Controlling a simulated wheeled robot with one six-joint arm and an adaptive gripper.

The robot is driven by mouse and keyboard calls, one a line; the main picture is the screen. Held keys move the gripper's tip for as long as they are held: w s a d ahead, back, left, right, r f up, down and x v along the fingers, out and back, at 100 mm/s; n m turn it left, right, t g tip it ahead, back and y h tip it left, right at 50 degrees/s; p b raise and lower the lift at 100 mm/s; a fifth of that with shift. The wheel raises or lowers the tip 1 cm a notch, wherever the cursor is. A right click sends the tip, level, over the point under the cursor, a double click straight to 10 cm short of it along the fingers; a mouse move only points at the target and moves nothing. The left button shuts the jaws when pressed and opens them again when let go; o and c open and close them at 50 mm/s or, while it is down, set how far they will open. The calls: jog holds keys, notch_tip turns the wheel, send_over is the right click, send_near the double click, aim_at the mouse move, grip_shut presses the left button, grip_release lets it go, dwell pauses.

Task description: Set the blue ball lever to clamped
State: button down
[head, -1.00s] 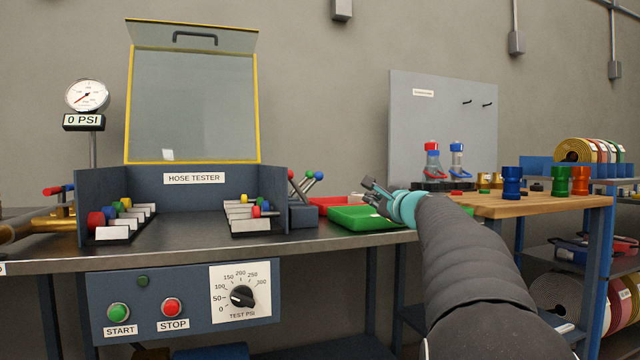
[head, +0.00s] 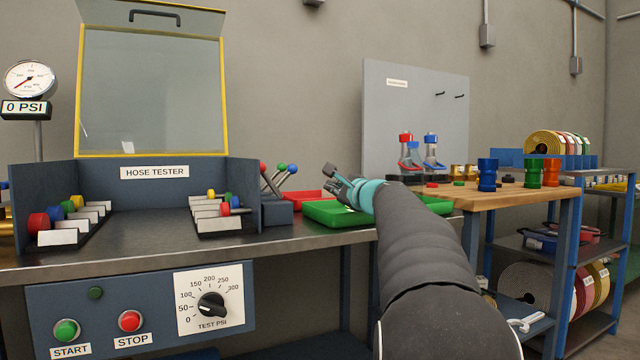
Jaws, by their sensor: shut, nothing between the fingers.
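The blue ball lever (head: 288,171) is the rightmost of three ball-topped levers on a dark block (head: 276,212) at the right side of the hose tester. Its rod tilts up to the right. A green-ball lever (head: 281,168) and a red-ball lever (head: 265,170) stand beside it. My gripper (head: 328,172) is shut and empty. It appears to the right of the blue ball, apart from it, over the green tray. The lever's lower end is partly hidden among the other rods.
A green tray (head: 325,217) and a red tray (head: 305,196) lie right of the lever block. The hose tester (head: 250,180) with its raised yellow-framed cover (head: 150,90) stands at left. A wooden bench (head: 520,195) with coloured couplings is at right.

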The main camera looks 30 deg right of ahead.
aim_at(284, 178)
jog(key=w+p, duration=0.2)
jog(key=w, duration=0.7)
jog(key=shift+d+r, duration=0.1)
jog(key=shift+r, duration=0.05)
jog(key=shift+w+a+r, duration=0.2)
jog(key=shift+a+r, duration=0.55)
jog(key=shift+a, duration=0.25)
jog(key=shift+w+a+r+p, duration=0.2)
jog(key=shift+a+r+p, duration=0.1)
jog(key=shift+a, duration=0.3)
jog(key=shift+a, duration=0.1)
